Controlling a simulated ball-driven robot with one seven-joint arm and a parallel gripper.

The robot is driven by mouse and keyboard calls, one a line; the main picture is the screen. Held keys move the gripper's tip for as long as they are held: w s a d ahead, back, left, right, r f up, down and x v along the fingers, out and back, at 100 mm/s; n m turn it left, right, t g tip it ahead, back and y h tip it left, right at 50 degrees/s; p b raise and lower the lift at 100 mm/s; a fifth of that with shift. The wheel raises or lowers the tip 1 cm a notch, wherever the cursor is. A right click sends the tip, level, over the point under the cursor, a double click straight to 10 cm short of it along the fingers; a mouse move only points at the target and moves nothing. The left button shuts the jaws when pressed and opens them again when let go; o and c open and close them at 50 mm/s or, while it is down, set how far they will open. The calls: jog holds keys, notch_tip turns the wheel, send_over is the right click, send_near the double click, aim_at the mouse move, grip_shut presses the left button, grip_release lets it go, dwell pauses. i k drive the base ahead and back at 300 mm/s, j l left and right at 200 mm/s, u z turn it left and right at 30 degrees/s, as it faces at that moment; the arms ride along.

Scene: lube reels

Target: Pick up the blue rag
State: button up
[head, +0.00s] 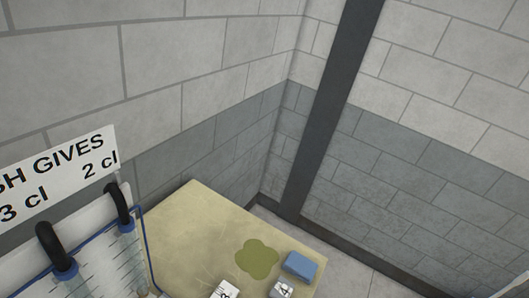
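The blue rag (299,266) lies as a small folded block on the yellowish tabletop (190,225), near its right edge. It is right of a flat olive-green stain (257,259) and just behind a small white block marked 4 (281,289). The whole top of the rag shows. My gripper is not in the picture, so its place relative to the rag is not shown.
A white block marked 3 (224,290) stands at the front edge of the picture. Clear graduated containers with black hoses (118,205) stand at left under a sign (58,172). Block walls (200,70) meet behind the table; a dark post (330,110) stands near the corner.

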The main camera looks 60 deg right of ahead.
aim_at(301, 267)
jog(key=z, duration=1.9)
